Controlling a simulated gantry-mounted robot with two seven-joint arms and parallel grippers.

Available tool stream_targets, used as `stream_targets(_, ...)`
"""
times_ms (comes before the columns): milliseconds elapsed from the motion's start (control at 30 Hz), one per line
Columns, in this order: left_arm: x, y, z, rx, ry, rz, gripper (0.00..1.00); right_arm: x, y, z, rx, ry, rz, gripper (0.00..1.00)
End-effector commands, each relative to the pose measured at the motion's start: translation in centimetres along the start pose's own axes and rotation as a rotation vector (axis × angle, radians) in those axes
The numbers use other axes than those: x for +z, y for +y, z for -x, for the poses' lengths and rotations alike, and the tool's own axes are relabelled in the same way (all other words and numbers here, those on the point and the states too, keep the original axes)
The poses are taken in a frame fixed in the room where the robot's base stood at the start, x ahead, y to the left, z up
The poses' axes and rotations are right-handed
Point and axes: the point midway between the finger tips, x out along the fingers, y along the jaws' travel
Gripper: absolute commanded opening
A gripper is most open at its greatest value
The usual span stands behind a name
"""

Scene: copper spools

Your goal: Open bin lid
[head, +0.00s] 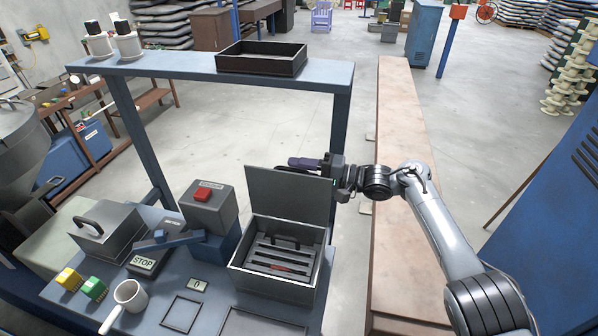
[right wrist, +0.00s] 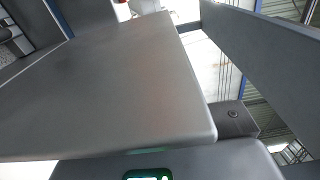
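The grey metal bin (head: 277,283) stands at the right front of the blue workbench. Its lid (head: 289,197) is raised and stands roughly upright at the bin's back edge, so the inside shows. Inside are a slatted grey insert, a dark handle and a small red piece (head: 282,267). My right gripper (head: 306,162) is at the top right of the raised lid, partly hidden by it. I cannot tell whether it touches the lid. A wide grey surface fills much of the right wrist view, and the finger gap is unclear. My left gripper is not in view.
A lidded box with a handle (head: 100,236), a red-button box (head: 209,206), a STOP sign (head: 143,263) and a white mug (head: 127,298) are on the bench. A shelf beam (head: 200,67) with a dark tray (head: 262,60) crosses behind. A tan beam (head: 400,130) runs at right.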

Motion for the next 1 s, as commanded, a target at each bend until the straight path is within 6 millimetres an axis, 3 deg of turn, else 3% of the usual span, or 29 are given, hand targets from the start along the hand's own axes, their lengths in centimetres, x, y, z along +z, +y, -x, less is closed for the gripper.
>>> stream_targets(467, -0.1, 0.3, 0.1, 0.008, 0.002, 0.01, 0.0, 0.0, 0.5, 0.7, 0.006, -0.001, -0.007, 0.4)
stream_targets(1000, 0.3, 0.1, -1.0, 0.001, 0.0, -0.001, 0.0, 0.0, 0.6, 8.9, 0.006, 0.001, -0.003, 0.4)
